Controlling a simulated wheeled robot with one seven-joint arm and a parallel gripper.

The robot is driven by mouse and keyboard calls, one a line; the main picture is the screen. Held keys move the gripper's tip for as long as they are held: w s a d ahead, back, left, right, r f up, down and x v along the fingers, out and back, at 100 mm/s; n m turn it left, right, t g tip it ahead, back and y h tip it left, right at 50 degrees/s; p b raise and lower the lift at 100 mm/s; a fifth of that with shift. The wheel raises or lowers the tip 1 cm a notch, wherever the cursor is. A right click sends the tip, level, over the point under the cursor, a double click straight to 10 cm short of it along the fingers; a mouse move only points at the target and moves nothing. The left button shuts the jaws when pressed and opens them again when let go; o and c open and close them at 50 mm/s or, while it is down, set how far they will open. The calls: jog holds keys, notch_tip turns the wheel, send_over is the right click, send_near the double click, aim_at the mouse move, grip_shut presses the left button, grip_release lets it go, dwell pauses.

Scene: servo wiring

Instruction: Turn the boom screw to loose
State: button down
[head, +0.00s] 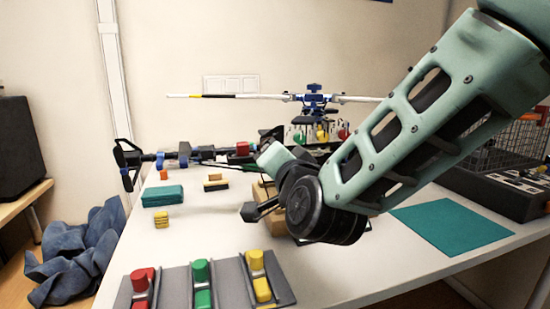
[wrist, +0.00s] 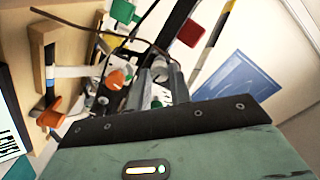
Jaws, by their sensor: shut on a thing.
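The model helicopter (head: 313,100) has a blue rotor head, and its dark tail boom (head: 205,153) extends to the left. In the head view my gripper (head: 259,146) is at the boom's right end beside a red block (head: 243,148); its teal hand and my arm hide much of the body. In the wrist view my gripper (wrist: 160,80) has its grey fingers closed around a small pale round part, which I take to be the boom screw (wrist: 158,73). The dark boom (wrist: 178,27) runs beyond the fingertips. The screw's turn angle cannot be told.
In the wrist view, wires, a brown rod (wrist: 95,27) and orange parts (wrist: 115,80) crowd the left side. A teal mat (head: 452,228) lies at right, near a wire basket (head: 510,140).

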jog(key=shift+f, duration=0.1)
jog(key=c, duration=1.3)
grip_release()
jog(key=shift+b+v, duration=2.45)
jog(key=shift+v, duration=6.3)
jog(key=shift+s, duration=0.1)
